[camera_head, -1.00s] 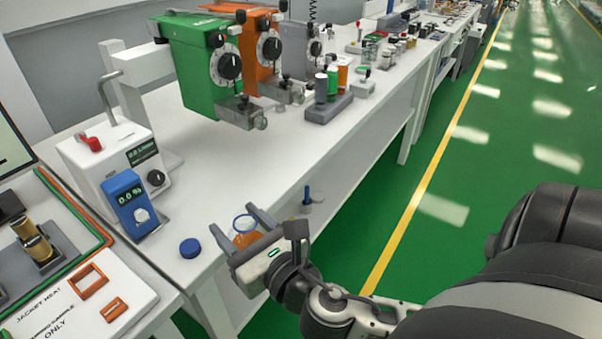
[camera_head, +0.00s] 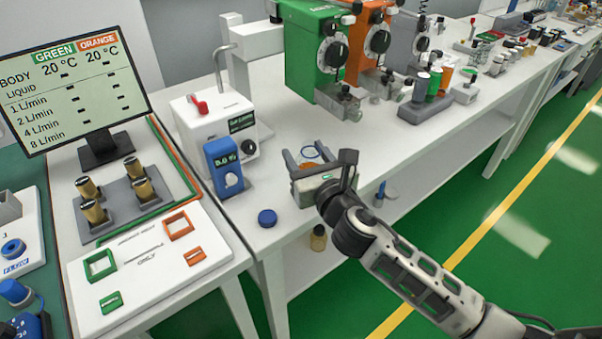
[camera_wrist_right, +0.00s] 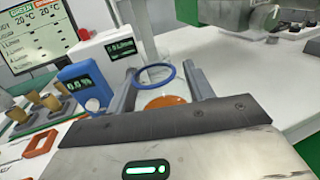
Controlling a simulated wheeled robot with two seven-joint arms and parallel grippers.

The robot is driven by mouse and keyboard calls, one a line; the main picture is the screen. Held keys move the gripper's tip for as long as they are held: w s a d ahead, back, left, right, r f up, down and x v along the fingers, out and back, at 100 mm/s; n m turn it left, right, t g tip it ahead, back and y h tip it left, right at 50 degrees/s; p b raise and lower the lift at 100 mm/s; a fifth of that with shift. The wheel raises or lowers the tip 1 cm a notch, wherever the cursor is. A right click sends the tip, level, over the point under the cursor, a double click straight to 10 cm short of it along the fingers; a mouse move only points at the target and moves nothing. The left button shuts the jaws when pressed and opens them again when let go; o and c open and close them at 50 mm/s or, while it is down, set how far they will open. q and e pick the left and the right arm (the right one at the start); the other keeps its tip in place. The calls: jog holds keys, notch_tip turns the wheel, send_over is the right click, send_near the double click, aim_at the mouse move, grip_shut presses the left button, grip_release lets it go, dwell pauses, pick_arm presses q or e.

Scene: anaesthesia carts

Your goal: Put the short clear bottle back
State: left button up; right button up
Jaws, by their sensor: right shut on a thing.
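The short clear bottle (camera_head: 310,154) has a blue ring at its open top and orange liquid inside. My right gripper (camera_head: 307,163) is shut on it, one finger on each side, at the front part of the white bench. In the right wrist view the blue rim (camera_wrist_right: 154,74) and orange liquid (camera_wrist_right: 165,102) show between the fingers of the right gripper (camera_wrist_right: 160,92). The bottle's base is hidden, so I cannot tell if it touches the bench. A loose blue cap (camera_head: 267,218) lies on the bench near the front edge. My left gripper is out of view.
A blue meter (camera_head: 223,168) and a white device (camera_head: 215,128) stand left of the bottle. Green (camera_head: 318,50) and orange (camera_head: 368,45) vaporizers stand behind. A rack of small bottles (camera_head: 428,98) is to the right. A side table (camera_head: 150,290) with brass cylinders and a monitor is at left.

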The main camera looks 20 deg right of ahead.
aim_at(301, 159)
jog(key=shift+w+a+f+b, duration=0.15)
jog(key=shift+w+f+b, duration=0.2)
jog(key=shift+w+f, duration=0.75)
jog(key=shift+f+b, duration=0.9)
jog(key=shift+f, duration=1.1)
jog(key=o, duration=1.2)
